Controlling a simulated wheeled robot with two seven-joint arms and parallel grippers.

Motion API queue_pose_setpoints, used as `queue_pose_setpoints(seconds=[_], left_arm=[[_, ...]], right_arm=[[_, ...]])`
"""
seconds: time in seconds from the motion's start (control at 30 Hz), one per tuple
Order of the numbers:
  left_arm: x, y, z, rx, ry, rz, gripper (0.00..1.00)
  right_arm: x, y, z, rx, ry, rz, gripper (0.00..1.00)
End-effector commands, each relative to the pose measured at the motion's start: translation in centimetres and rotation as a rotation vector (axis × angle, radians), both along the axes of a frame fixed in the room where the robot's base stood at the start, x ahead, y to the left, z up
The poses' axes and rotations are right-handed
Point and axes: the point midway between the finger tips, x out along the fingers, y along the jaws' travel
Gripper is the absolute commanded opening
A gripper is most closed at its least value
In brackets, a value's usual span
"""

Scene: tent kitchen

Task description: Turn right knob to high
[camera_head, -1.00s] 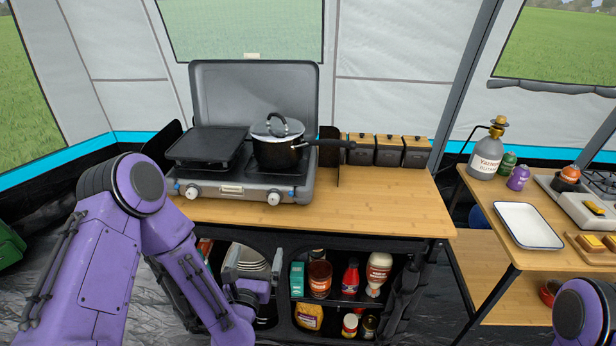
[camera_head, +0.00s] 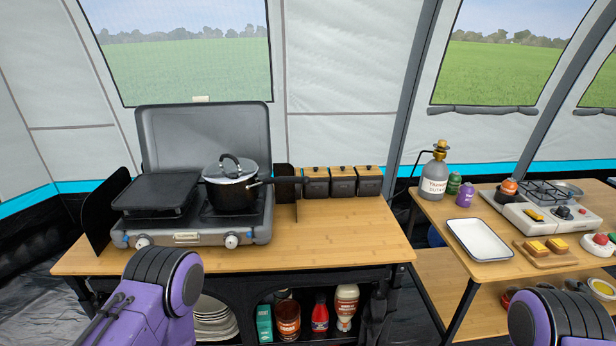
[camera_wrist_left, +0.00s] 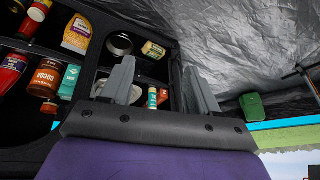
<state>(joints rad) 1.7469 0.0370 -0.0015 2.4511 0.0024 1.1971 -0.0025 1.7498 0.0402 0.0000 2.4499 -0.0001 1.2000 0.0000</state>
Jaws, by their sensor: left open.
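The camping stove (camera_head: 190,236) stands on the wooden table with its lid up. Its right knob (camera_head: 231,241) is white with a blue ring, on the front face, below the pot. A similar left knob (camera_head: 143,241) sits on the same face. Nothing touches either knob. My left gripper (camera_wrist_left: 158,78) shows only in the left wrist view, open and empty, with its fingers apart in front of the shelves under the table. The knobs are not in that view. My right gripper is out of view; only part of my right arm shows at lower right.
A lidded pot (camera_head: 231,194) sits on the right burner, its handle pointing right. A black griddle (camera_head: 155,194) covers the left side. Canisters (camera_head: 341,182) stand right of the stove. The table's front right (camera_head: 340,238) is clear. Shelves below hold bottles and plates (camera_head: 213,318).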

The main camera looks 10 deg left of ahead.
Motion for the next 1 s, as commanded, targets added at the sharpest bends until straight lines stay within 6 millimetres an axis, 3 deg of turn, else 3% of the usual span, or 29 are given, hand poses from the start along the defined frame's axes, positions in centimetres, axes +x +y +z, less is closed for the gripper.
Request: queue_pose_setpoints(seconds=[0.07, 0.17, 0.27, 0.3, 0.37, 0.4, 0.5, 0.63, 0.83, 1.0], left_arm=[[0.3, 0.0, 0.0, -0.001, -0.009, 0.003, 0.61], [2.8, -0.6, 0.0, -0.043, -0.075, 0.072, 0.61], [12.3, -3.7, 1.3, -0.179, -0.326, 0.112, 0.61], [17.4, -4.4, 3.2, -0.197, -0.469, 0.062, 0.61], [24.5, -4.5, 7.6, -0.150, -0.692, -0.040, 0.61], [28.4, -3.9, 11.1, -0.071, -0.829, -0.109, 0.61], [33.6, -2.0, 17.9, 0.186, -1.034, -0.241, 0.61], [35.2, -1.2, 21.4, 0.467, -1.080, -0.375, 0.61], [35.7, -0.7, 21.8, 0.598, -1.031, -0.442, 0.61], [38.9, 0.4, 21.8, 0.599, -1.027, -0.441, 0.61]], right_arm=[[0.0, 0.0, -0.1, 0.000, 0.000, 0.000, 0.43], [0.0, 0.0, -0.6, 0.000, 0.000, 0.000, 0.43], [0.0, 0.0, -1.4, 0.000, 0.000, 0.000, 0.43], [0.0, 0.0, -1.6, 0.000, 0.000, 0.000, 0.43], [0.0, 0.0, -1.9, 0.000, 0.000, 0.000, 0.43], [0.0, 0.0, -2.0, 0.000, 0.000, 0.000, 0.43], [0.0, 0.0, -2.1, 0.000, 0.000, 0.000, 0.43], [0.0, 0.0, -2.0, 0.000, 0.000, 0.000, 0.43], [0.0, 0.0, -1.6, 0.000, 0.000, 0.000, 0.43], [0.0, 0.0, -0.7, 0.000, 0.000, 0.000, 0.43]])
